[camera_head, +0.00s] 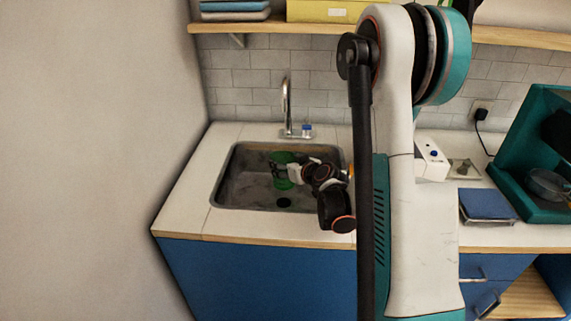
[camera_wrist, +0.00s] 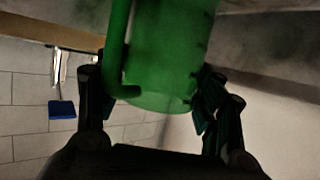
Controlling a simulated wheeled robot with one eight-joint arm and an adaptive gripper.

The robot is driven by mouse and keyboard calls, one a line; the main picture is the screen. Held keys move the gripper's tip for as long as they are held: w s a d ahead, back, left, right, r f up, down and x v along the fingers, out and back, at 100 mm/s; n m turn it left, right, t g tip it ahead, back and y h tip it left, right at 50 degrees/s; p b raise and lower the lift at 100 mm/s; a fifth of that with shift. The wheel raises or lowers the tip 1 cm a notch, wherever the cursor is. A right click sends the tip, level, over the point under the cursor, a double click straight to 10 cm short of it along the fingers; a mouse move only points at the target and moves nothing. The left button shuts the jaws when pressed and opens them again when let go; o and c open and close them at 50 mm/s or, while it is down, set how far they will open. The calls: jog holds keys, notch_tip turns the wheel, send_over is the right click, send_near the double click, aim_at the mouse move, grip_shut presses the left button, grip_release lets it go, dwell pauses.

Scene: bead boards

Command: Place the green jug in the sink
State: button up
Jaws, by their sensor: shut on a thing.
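The green jug (camera_head: 284,168) shows over the grey metal sink (camera_head: 226,193) in the head view, in the sink's back half. My gripper (camera_head: 288,172) is shut on the jug, reaching in from the right. In the wrist view the jug (camera_wrist: 165,60) fills the top middle, with its handle on the left side, and my gripper's dark fingers (camera_wrist: 150,100) stand on either side of it. I cannot tell whether the jug touches the sink floor. Part of the jug is hidden behind the gripper in the head view.
A faucet (camera_head: 287,108) with a blue-marked base stands behind the sink. White counter (camera_head: 185,185) borders the sink on the left and front. A wall stands close on the left. Right of my arm are a blue box (camera_head: 486,205) and a teal rack (camera_head: 515,160). A shelf hangs above.

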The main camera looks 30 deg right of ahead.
jog(key=shift+f, duration=0.5)
jog(key=o, duration=1.1)
jog(key=shift+r, duration=0.55)
jog(key=p+v, duration=0.2)
jog(key=v, duration=1)
jog(key=shift+a+r, duration=0.1)
jog(key=shift+r, duration=0.05)
